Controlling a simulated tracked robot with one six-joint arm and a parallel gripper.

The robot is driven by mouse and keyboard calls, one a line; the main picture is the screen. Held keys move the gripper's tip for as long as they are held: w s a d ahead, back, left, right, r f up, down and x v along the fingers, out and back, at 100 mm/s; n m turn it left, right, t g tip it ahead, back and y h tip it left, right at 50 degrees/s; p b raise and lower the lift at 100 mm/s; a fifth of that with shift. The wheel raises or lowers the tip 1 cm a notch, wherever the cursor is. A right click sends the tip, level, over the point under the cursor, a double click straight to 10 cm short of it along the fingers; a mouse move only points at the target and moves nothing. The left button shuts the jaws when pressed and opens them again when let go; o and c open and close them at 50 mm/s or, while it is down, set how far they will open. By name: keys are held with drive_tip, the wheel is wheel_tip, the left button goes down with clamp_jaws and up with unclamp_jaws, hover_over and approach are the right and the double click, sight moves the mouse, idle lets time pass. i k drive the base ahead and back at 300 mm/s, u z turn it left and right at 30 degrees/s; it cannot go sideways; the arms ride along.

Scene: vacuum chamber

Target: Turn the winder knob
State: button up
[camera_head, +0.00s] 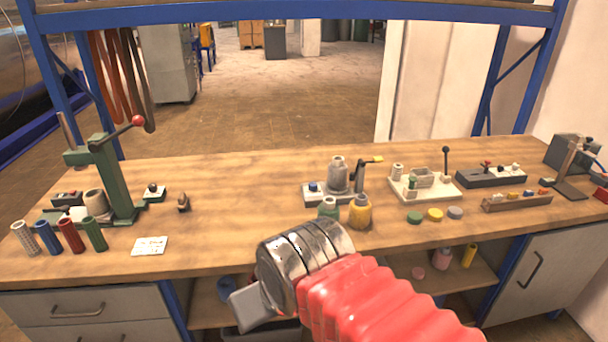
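No part is labelled as the winder knob, and I cannot tell for certain which one it is. A white-based fixture (440,191) at the right of centre has a small spool and an upright black-knobbed lever (446,163). Left of it, a fixture with a grey bottle-shaped part (339,174) has a yellow-tipped handle (374,160) on a dark post. A green press (118,180) at the left has a red ball handle (138,121). My gripper (248,306) is low in front of the bench edge, touching none of these. Its fingers are seen from behind, so their opening is hidden.
Green and yellow jars (360,212) stand near the bench's front edge, behind my wrist. Several coloured tubes (70,236) stand at front left by a white card (150,246). The bench middle (240,200) is clear. A blue frame (497,75) surrounds the bench.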

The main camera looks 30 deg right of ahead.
sight(313, 185)
drive_tip(key=z, duration=0.35)
drive_tip(key=i, duration=0.9)
drive_tip(key=z, duration=0.45)
